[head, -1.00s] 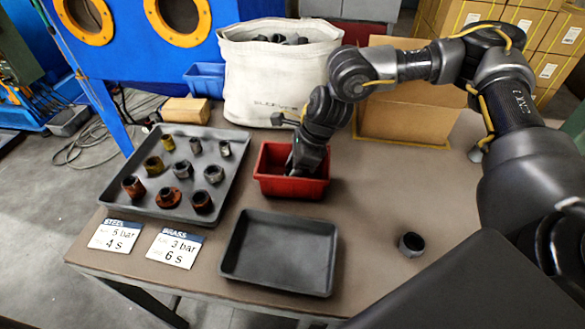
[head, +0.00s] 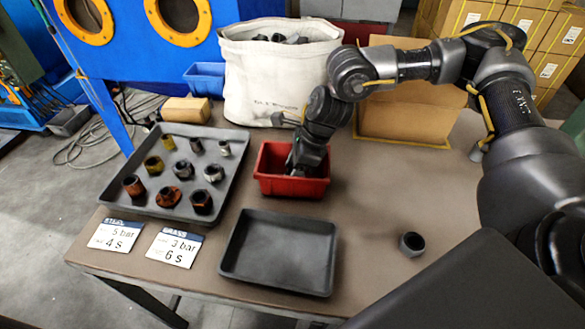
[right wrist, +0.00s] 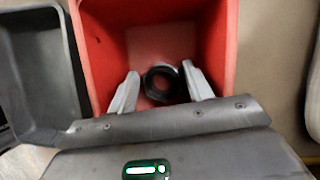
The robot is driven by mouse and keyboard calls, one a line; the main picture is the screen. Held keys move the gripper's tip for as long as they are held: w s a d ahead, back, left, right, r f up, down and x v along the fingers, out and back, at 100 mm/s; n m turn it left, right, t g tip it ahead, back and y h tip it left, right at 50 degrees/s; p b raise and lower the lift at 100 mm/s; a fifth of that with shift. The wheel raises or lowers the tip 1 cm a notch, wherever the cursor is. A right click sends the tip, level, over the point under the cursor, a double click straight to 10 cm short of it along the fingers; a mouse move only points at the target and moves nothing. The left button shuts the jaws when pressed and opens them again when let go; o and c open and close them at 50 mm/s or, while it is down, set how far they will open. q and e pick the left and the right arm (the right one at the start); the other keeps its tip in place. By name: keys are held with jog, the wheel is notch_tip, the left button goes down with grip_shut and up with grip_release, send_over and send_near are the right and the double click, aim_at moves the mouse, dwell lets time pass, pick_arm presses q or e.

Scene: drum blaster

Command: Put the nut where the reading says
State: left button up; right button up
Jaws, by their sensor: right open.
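My right gripper (head: 296,172) reaches down into the red bin (head: 318,187) on the table. In the right wrist view its two pale fingers (right wrist: 160,75) are apart. The head view does not show this nut. Another dark nut or ring (head: 412,243) stands alone on the table at the right. Two cards lie at the front left: a STEEL card (head: 116,236) with 5 bar, 4 s, and a BRASS card (head: 174,248) with 3 bar, 6 s.
A dark tray (head: 113,191) at the left holds several rusty, brassy and grey fittings. An empty dark tray (head: 279,252) lies in front of the bin. A white sack (head: 265,85), a cardboard box (head: 405,110) and a blue bin (head: 205,79) stand behind. The table's right side is mostly clear.

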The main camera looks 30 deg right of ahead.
pick_arm(q)
jog(key=shift+s+a+f, duration=0.2)
jog(key=shift+s+f, duration=0.15)
jog(key=shift+f, duration=0.1)
jog(key=shift+s+a+f, duration=0.15)
jog(key=shift+s+f, duration=0.15)
jog(key=shift+f, duration=0.15)
pick_arm(e)
jog(key=v, duration=1.2)
pick_arm(q)
jog(key=shift+w, duration=0.1)
